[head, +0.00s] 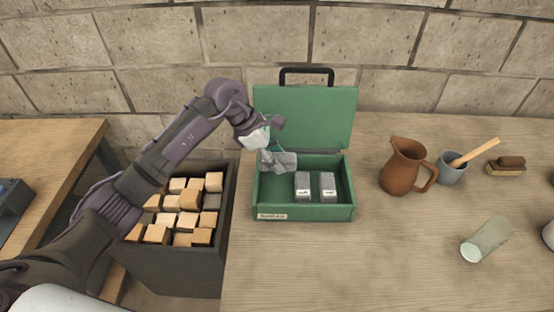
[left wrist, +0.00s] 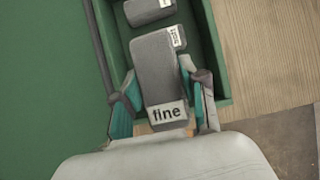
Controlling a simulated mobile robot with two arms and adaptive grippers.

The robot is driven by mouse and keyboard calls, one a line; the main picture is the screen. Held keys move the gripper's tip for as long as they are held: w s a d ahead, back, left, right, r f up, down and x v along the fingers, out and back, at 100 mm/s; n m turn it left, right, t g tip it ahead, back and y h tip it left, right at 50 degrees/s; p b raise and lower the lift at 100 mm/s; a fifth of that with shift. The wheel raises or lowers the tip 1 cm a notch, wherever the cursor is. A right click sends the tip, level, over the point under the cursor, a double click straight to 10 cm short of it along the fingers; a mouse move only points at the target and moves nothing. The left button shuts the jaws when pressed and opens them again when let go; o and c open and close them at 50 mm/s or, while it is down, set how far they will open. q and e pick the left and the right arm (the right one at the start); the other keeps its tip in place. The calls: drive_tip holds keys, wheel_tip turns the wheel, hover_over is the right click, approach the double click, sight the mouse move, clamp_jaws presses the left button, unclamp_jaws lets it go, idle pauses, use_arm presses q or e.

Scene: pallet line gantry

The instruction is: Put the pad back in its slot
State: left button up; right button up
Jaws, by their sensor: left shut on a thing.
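The green case (head: 306,213) stands open on the table, its lid (head: 305,112) raised at the back. Two grey pads with white labels, one left (head: 302,186) and one right (head: 328,186), stand side by side inside. My left gripper (head: 273,159) is shut on a third grey pad (head: 284,161) over the case's left part. In the left wrist view the held pad (left wrist: 163,85) sits between both fingers, its label reading "fine". The two other pads show beyond it. Whether the held pad touches the case floor cannot be told. My right gripper is not in view.
A dark bin (head: 175,270) of wooden blocks stands left of the table. A brown jug (head: 403,166), a grey mortar (head: 451,168) with a wooden pestle, a brush (head: 506,166) and a lying glass (head: 487,240) are on the right. The table front is clear.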

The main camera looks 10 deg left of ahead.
use_arm(q)
drive_tip(key=shift+f, duration=0.6)
drive_tip(key=shift+a+f+p, duration=0.1)
drive_tip(key=shift+f+p, duration=0.2)
drive_tip(key=shift+f, duration=0.25)
drive_tip(key=shift+f+b, duration=0.35)
drive_tip(key=shift+b, duration=0.1)
drive_tip(key=shift+f+b, duration=0.3)
drive_tip(key=shift+b, duration=0.1)
drive_tip(key=o, duration=1)
drive_tip(key=shift+r, duration=0.1)
